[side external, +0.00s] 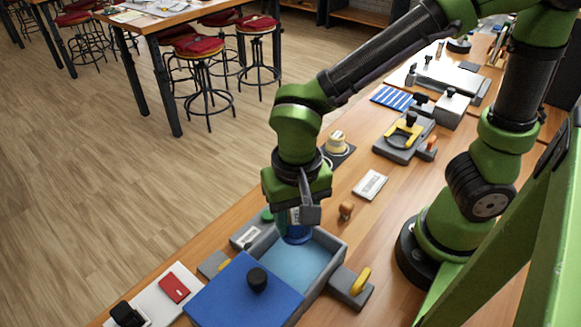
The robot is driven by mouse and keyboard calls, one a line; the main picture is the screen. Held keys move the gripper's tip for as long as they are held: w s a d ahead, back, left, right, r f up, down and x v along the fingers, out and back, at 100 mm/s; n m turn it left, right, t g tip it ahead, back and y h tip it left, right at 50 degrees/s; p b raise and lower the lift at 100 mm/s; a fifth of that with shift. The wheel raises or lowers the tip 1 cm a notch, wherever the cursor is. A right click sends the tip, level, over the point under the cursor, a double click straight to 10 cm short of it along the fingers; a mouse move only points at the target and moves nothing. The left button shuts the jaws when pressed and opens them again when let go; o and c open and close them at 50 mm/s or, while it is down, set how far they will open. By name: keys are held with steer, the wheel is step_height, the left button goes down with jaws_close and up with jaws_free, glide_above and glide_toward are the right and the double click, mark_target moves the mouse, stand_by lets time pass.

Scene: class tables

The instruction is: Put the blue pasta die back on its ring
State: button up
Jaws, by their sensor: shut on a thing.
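My gripper (300,216) points down over the open end of a grey box (333,250) with a light blue inside. It is shut on a round blue piece (296,237), which looks like the blue pasta die. The die's upper part is hidden by the gripper, and I cannot tell whether it touches the box's floor. I cannot make out its ring for certain. A cream round piece on a dark square base (337,145) stands farther back along the table.
A blue lid (225,295) with a black knob covers the box's near part. Beside it are a grey block with a yellow handle (359,282) and a white tray with a red piece (174,288). A white card (371,185) and wooden knob (346,210) lie behind.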

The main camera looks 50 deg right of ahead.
steer(key=w+d+f+m, duration=0.1)
steer(key=w+d+m, duration=0.45)
steer(key=d, duration=0.75)
steer(key=w+d+f+m, duration=0.1)
steer(key=w+d+m, duration=0.45)
steer(key=d, duration=0.75)
steer(key=f, duration=0.2)
steer(key=w+f+n, duration=0.1)
steer(key=f, duration=0.2)
steer(key=f+n, duration=0.1)
steer(key=f, duration=0.1)
steer(key=shift+w+f, duration=0.25)
steer(key=o, duration=1.2)
steer(key=shift+f, duration=0.15)
steer(key=shift+o, duration=0.2)
